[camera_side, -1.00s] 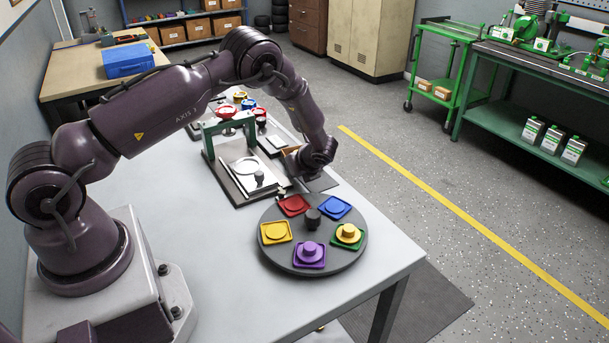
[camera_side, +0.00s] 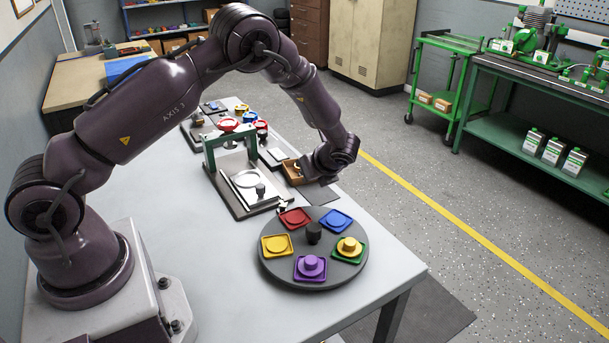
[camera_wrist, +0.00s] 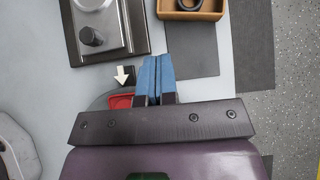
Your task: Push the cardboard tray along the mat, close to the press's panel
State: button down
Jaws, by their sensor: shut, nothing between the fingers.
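The brown cardboard tray (camera_side: 292,176) lies at the far right side of the table, partly behind my gripper. In the wrist view the tray (camera_wrist: 164,14) is at the top edge, cut off, with a dark ring (camera_wrist: 188,4) in it. The dark grey mat (camera_wrist: 197,50) extends below the tray. My gripper (camera_wrist: 155,62) is shut and empty, its blue fingertips over the mat's left edge and apart from the tray in the picture. In the side view the fingertips are hidden. The press (camera_side: 240,178), with its green frame, silver plate and dark base, stands left of the tray.
A round turntable (camera_side: 313,270) with coloured pieces stands at the table's near end. A small dark block with a white arrow (camera_wrist: 122,76) sits between press and gripper. Red and yellow knobs (camera_side: 229,124) stand beyond the press. The table's right edge is close to the mat.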

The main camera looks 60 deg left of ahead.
jog(key=shift+d+r, duration=0.25)
jog(key=c, duration=1.6)
grip_release()
jog(key=shift+a, duration=0.1)
jog(key=o, duration=0.4)
jog(key=a, duration=0.2)
jog(key=s+a+r+n+h, duration=0.1)
jog(key=a, duration=0.2)
jog(key=s+a+r+n+g, duration=0.1)
jog(key=a, duration=0.1)
jog(key=shift+a+r+h, duration=0.1)
jog(key=shift+a+h, duration=0.2)
jog(key=shift+c, duration=0.2)
jog(key=shift+w+a+r+m+t+h, duration=0.4)
jog(key=shift+r+m+h, duration=0.3)
jog(key=shift+m, duration=0.35)
jog(key=shift+w+a+r+m+t+h, duration=0.15)
jog(key=shift+w+r+m+t+h, duration=0.35)
jog(key=shift+m+h, duration=0.45)
jog(key=shift+f, duration=0.1)
